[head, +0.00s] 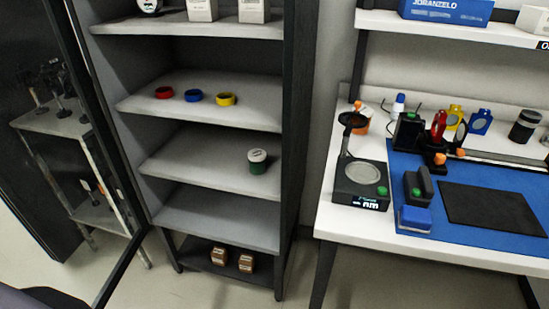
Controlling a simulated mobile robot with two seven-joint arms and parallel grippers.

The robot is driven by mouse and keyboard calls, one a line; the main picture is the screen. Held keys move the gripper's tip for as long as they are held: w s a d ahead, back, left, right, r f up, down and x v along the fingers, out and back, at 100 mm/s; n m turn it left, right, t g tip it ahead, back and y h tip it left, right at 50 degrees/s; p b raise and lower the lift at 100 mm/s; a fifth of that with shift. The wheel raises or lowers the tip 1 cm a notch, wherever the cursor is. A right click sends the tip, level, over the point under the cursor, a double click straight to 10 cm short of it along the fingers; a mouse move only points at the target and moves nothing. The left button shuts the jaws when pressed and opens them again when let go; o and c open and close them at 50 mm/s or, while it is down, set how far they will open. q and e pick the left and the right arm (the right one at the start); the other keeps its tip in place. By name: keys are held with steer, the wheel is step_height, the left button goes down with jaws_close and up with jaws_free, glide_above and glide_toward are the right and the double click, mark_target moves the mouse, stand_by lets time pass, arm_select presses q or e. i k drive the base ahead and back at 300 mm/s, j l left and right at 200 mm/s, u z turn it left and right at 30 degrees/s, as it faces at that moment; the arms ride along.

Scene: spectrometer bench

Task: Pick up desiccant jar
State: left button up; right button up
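A small green jar (257,161) with a white lid stands upright on a middle shelf of the open cabinet, near the shelf's right side. It looks like the desiccant jar, but its label is too small to read. Nothing touches it and its front is unobstructed. Neither of my grippers shows in the head view.
The cabinet door (118,284) stands open at the left. Red (164,92), blue (193,95) and yellow (226,99) rings lie on the shelf above. Two brown containers (219,256) sit on the bottom shelf. A white bench (335,222) with instruments stands at the right.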

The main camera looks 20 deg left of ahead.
mark_target(256, 157)
steer(key=j+z, duration=0.3)
steer(key=i+j+z, duration=0.1)
steer(key=j+z, duration=0.15)
steer(key=j, duration=0.15)
steer(key=i+j+z, duration=0.15)
steer(key=j, duration=0.3)
steer(key=i+j+z, duration=0.15)
steer(key=j, duration=0.35)
steer(key=i+j, duration=0.1)
steer(key=j, duration=0.1)
